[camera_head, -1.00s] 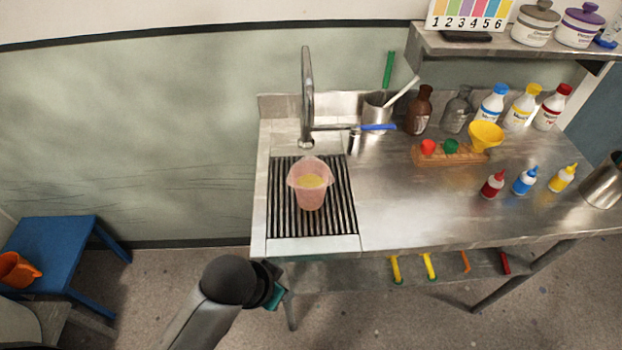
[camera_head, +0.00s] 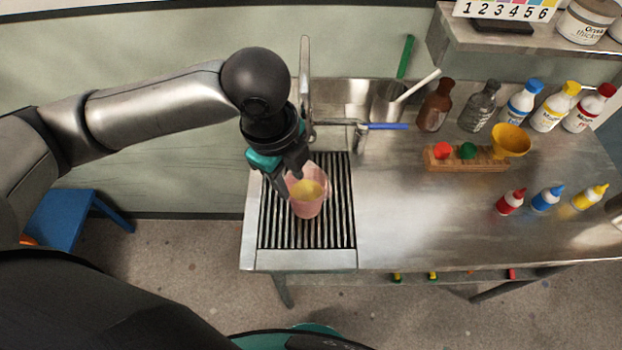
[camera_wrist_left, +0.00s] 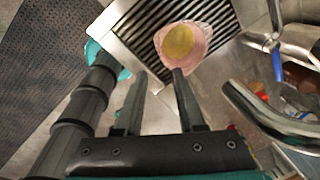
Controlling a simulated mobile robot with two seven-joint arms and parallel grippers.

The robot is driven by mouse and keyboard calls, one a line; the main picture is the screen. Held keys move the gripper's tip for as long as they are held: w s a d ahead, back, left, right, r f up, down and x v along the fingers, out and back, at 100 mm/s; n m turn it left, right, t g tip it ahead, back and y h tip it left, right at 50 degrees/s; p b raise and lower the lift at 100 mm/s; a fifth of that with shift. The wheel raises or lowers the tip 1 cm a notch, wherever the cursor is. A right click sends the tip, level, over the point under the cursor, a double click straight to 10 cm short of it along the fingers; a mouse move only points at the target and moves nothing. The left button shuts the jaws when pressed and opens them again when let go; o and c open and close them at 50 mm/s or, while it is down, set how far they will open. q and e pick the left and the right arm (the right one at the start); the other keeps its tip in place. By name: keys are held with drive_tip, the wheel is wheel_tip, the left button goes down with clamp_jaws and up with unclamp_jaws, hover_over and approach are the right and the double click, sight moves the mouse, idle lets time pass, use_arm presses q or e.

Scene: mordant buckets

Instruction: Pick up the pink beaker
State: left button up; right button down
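The pink beaker (camera_head: 309,201) stands upright on the black ribbed drain grid (camera_head: 330,232) of the sink, with something yellow inside. My left gripper (camera_head: 290,185) is at the beaker's upper left side in the head view, its fingers partly over the rim. In the left wrist view the beaker (camera_wrist_left: 192,45) is beyond the fingertips of my left gripper (camera_wrist_left: 159,74). The two fingers are apart with nothing visible between them. My right gripper is not in view.
The curved metal faucet (camera_head: 305,90) rises just behind the beaker, close to my left gripper. A steel cup (camera_head: 388,104) with tools and a wooden rack (camera_head: 468,165) stand to the right.

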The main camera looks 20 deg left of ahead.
use_arm(q)
drive_tip(key=b, duration=0.2)
approach(298, 214)
drive_tip(key=shift+w+d+f, duration=0.1)
drive_tip(key=shift+w+f, duration=0.1)
drive_tip(key=shift+f, duration=1.25)
drive_tip(key=shift+w+d+f, duration=0.15)
drive_tip(key=shift+w+f, duration=0.05)
drive_tip(key=shift+f, duration=1.2)
clamp_jaws()
